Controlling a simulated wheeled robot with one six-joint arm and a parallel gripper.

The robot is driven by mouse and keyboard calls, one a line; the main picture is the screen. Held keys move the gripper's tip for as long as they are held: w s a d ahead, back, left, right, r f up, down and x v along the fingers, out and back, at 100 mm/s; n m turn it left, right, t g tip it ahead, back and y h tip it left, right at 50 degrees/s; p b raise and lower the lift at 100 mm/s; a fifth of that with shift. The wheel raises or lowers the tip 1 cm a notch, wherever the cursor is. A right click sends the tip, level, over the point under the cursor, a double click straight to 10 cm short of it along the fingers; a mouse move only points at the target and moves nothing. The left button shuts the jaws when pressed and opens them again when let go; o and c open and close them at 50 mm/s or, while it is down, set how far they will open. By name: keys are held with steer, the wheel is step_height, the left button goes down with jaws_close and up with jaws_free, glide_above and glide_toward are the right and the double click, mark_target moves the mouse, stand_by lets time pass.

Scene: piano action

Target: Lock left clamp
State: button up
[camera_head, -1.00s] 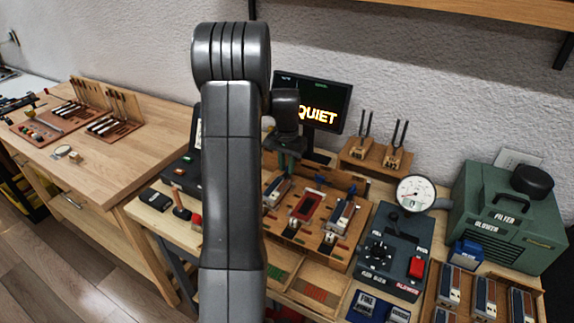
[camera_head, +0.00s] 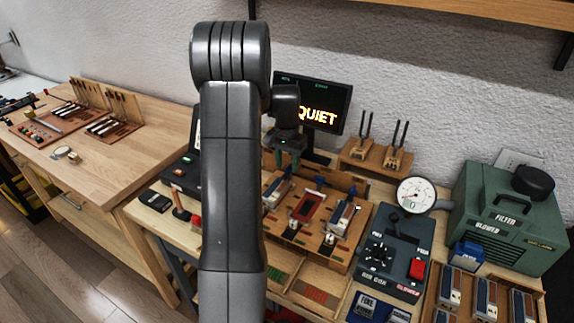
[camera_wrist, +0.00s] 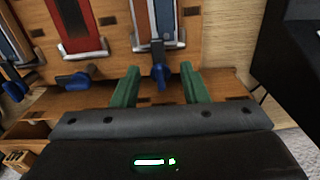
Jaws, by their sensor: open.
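The wooden fixture (camera_head: 327,254) holds a blue unit on each side and a red one in the middle. My gripper (camera_head: 286,158) is at its back left in the head view. In the wrist view my gripper (camera_wrist: 161,72) is open, with its two green fingers apart and empty. A blue clamp lever (camera_wrist: 160,75) lies between the fingertips, pointing toward my palm, below a blue-and-white unit (camera_wrist: 158,22). No grip on it shows. The middle blue lever (camera_wrist: 73,80) is turned sideways.
The screen (camera_head: 318,105) reading QUIET stands just behind my gripper. Two tuning forks on wooden blocks (camera_head: 362,155) stand right of it. A dark control box (camera_head: 392,255) and round gauge (camera_head: 417,193) are right of the fixture. A green blower box (camera_head: 510,215) stands farther right.

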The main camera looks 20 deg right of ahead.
step_height(320, 180, up, 13)
steer(key=shift+b, duration=0.4)
steer(key=shift+f, duration=0.1)
step_height(320, 180, down, 14)
steer(key=shift+s+r+p, duration=0.1)
steer(key=shift+p, duration=0.4)
stand_by(0.3)
